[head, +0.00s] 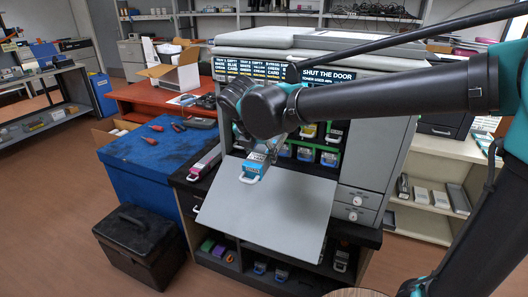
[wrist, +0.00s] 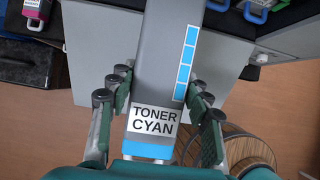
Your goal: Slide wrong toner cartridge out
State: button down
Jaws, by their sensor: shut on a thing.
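My gripper (head: 262,152) is shut on a grey cartridge (wrist: 165,65) labelled TONER CYAN, with one finger on each side of it in the wrist view (wrist: 160,92). The cartridge's blue end (head: 252,171), with a pale handle, shows in the head view above the folded-down grey door (head: 265,212) of the printer (head: 378,150). Behind my gripper, several cartridges with coloured ends sit in green-edged slots (head: 328,158). My arm hides part of the slots. Whether the held cartridge's far end is clear of its slot cannot be told.
A magenta-ended cartridge (head: 200,167) lies on the black stand left of the door. Several cartridges lie on the shelf below (head: 262,268). A blue cabinet (head: 150,185) and a black box (head: 140,243) stand at left. A round wooden stool (wrist: 245,150) is below my gripper.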

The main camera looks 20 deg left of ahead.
aim_at(256, 159)
jog(key=shift+s+a, duration=0.15)
jog(key=shift+s, duration=1.85)
jog(key=shift+s+r, duration=0.1)
jog(key=shift+s, duration=0.05)
jog(key=shift+s+a+r, duration=0.1)
jog(key=shift+s+r, duration=0.2)
jog(key=shift+s, duration=0.5)
jog(key=shift+s+a+r, duration=0.1)
jog(key=shift+s+r, duration=0.25)
jog(key=shift+s, duration=0.4)
jog(key=shift+s+r, duration=0.3)
jog(key=shift+s, duration=0.5)
